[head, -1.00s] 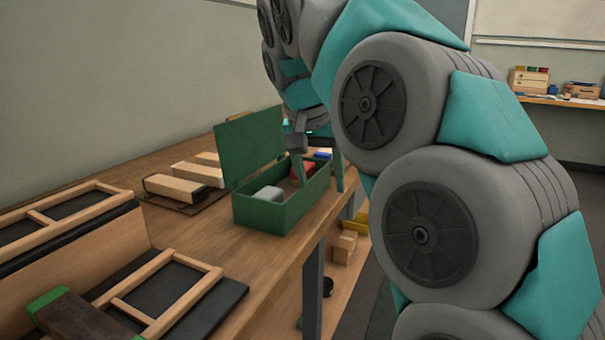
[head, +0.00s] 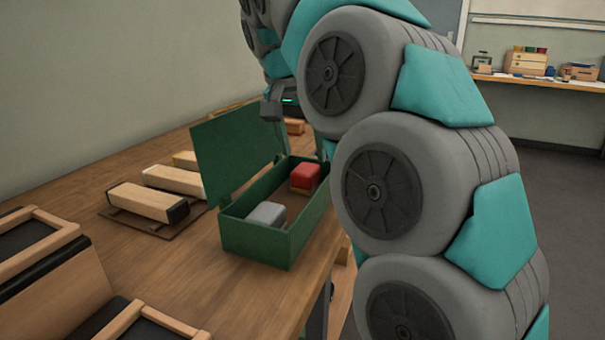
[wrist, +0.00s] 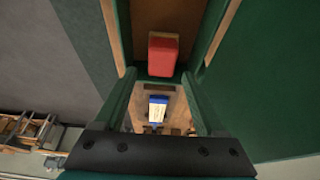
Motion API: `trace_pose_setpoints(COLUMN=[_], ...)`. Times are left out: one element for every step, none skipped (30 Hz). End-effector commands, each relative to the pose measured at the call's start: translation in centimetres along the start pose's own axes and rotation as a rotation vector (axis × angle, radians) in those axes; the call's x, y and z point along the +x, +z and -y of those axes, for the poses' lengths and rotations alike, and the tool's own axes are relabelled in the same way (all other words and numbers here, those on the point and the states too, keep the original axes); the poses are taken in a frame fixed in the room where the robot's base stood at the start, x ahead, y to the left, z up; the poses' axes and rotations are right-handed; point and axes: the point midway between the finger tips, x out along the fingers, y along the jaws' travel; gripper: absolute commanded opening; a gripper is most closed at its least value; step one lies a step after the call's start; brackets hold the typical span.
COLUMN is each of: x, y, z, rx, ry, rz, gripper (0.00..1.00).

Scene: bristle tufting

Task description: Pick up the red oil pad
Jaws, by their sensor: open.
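The red oil pad (head: 305,176) lies in the far part of an open green box (head: 258,243) on the wooden bench. It has a brown underside. A grey pad (head: 266,214) lies in the box's near part, apart from it. In the wrist view the red pad (wrist: 163,54) shows beyond the fingertips, between green box walls. My gripper (wrist: 158,78) is open, with nothing between its fingers. In the head view it is above the far end of the box, partly hidden by my arm.
The box's green lid (head: 238,150) stands up at its left side. Wooden blocks (head: 148,201) lie on the bench left of the box. Wooden frames (head: 35,235) are at the near left. A second bench (head: 540,82) stands at the back right.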

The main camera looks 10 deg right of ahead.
Motion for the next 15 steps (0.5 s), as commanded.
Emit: trace_pose_setpoints(x=[0.5,0.7,1.1,1.3,1.5,1.7,1.9,2.0,2.3,2.6,2.9,3.4,3.8,4.3,4.9], y=[0.0,0.0,0.0,0.0,0.0,0.0,0.0,0.0,-0.1,-0.1,-0.2,-0.3,-0.4,-0.5,-0.6], z=[-0.1,-0.1,0.0,0.0,0.1,0.1,0.1,0.1,0.2,0.2,0.2,0.3,0.3,0.4,0.5], rx=[-0.001,-0.001,-0.001,-0.002,-0.003,-0.003,-0.003,-0.004,-0.004,-0.004,-0.004,-0.004,-0.004,-0.004,-0.004], ry=[0.001,0.001,0.000,-0.001,-0.001,-0.001,-0.001,-0.001,0.000,0.001,0.001,0.000,-0.001,-0.002,-0.002], rz=[0.002,0.002,0.001,0.001,0.000,0.000,0.000,0.001,0.001,0.002,0.002,0.003,0.003,0.002,0.001], gripper=[0.72,0.72,0.72,0.72,0.72,0.72,0.72,0.72,0.72,0.72,0.72,0.72,0.72,0.72,0.72])
